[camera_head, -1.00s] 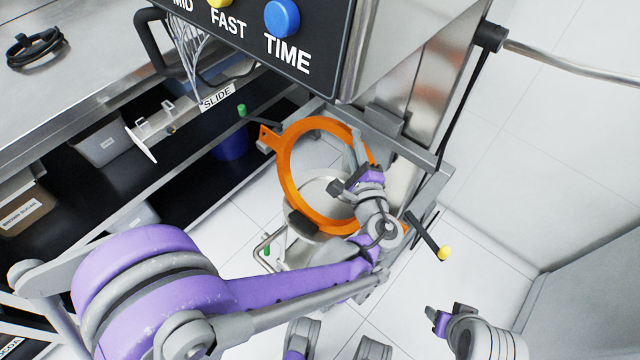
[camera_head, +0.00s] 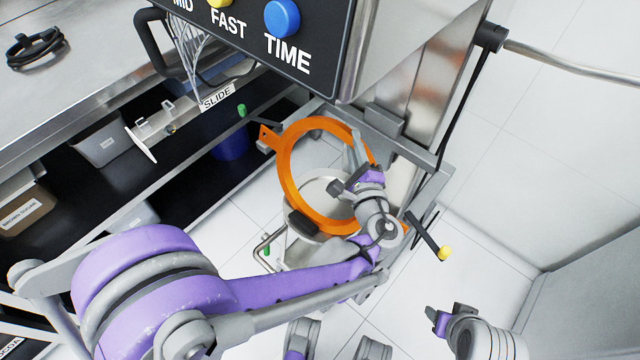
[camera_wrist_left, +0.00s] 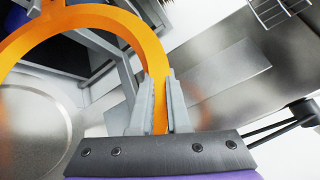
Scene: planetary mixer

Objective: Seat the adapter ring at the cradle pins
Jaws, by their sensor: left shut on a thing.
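The adapter ring is a large orange ring (camera_head: 289,181) with a small tab at its upper left, held in the mixer's open frame. My left gripper (camera_head: 357,150) is shut on the ring's right side. In the left wrist view, both fingers (camera_wrist_left: 160,95) pinch the orange band (camera_wrist_left: 100,18). The grey cradle frame (camera_head: 425,157) lies behind and right of the ring. I cannot make out the cradle pins or whether the ring touches them. My right gripper (camera_head: 438,319) is low at the right, away from the ring; its finger opening is unclear.
The mixer's control panel (camera_head: 245,35) overhangs the ring from above. A metal bowl (camera_head: 328,190) shows through and below it. A yellow-knobbed lever (camera_head: 445,253) sticks out at the right. Shelves with bins (camera_head: 98,148) stand left. Open floor lies to the right.

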